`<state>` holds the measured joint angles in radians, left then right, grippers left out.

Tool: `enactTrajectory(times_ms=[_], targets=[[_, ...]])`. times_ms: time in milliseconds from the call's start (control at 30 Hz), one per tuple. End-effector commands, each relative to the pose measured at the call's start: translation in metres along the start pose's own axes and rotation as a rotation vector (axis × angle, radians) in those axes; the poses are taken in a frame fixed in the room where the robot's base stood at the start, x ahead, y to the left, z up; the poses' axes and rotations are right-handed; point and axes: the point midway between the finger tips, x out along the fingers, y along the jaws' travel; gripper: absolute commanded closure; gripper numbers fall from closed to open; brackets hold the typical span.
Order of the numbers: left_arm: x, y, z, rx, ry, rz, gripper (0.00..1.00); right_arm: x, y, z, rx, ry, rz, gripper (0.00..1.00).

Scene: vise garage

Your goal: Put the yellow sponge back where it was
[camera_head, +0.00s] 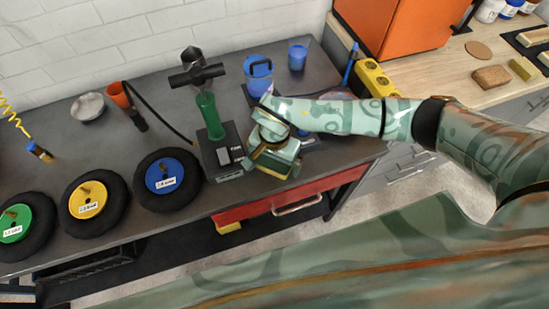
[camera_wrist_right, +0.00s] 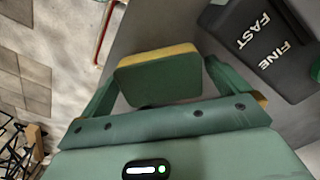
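My right gripper (camera_head: 275,158) is over the front part of the grey bench, beside the black FAST/FINE base of a green stand. In the right wrist view, a block with a dark green face and a yellow edge, which looks like the yellow sponge (camera_wrist_right: 157,76), sits between the fingers of my right gripper (camera_wrist_right: 160,82). Both fingers come up to its sides, and it looks held. In the head view the hand mostly hides it. My left gripper is not in view.
The black base (camera_wrist_right: 265,45) is close to the right finger. Wheels with green, yellow and blue hubs (camera_head: 165,176) line the bench's left. Blue cups (camera_head: 297,56) stand behind. A red drawer (camera_head: 245,210) is below. Small blocks (camera_head: 491,77) lie on the wooden top.

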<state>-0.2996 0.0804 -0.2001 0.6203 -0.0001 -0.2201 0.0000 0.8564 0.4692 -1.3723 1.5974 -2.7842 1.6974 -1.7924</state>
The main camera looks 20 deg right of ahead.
Motion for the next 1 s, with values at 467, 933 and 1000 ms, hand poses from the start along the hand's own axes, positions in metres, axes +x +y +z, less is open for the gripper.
enactTrajectory(times_ms=[467, 933, 1000], targets=[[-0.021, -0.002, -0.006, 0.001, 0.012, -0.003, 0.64, -0.089, -0.001, -0.001, -0.001, 0.004, -0.004, 0.0], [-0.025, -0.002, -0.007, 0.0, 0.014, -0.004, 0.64, -0.123, 0.0, 0.0, 0.0, 0.0, 0.0, 0.0], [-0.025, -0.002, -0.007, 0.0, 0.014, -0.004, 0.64, -0.123, 0.0, 0.0, 0.0, 0.0, 0.0, 0.0]])
